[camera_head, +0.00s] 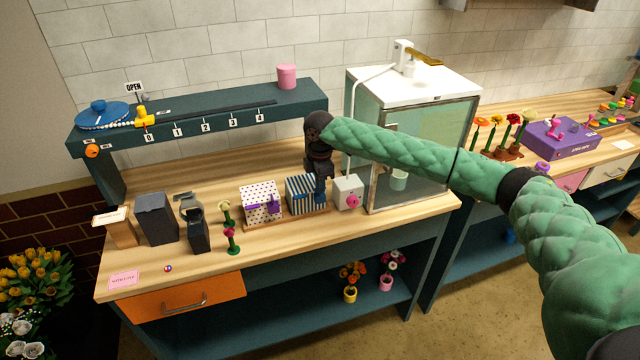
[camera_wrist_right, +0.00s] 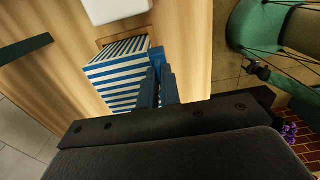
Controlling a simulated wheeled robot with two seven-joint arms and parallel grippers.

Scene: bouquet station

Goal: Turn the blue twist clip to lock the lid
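The box with blue and white stripes (camera_head: 301,196) stands on the workbench. Its striped face also shows in the right wrist view (camera_wrist_right: 112,85). My right gripper (camera_head: 320,188) points down at the right side of this box. In the right wrist view its two narrow fingers (camera_wrist_right: 160,88) are close together, with their tips at the blue part of the box (camera_wrist_right: 157,56). The blue twist clip is mostly hidden by the fingers, and I cannot tell whether they grip it. My left gripper is not in view.
A polka-dot box (camera_head: 258,203) with a purple clip stands left of the striped box. A white box with a pink knob (camera_head: 347,192) stands close on the right, before the glass cabinet (camera_head: 418,180).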

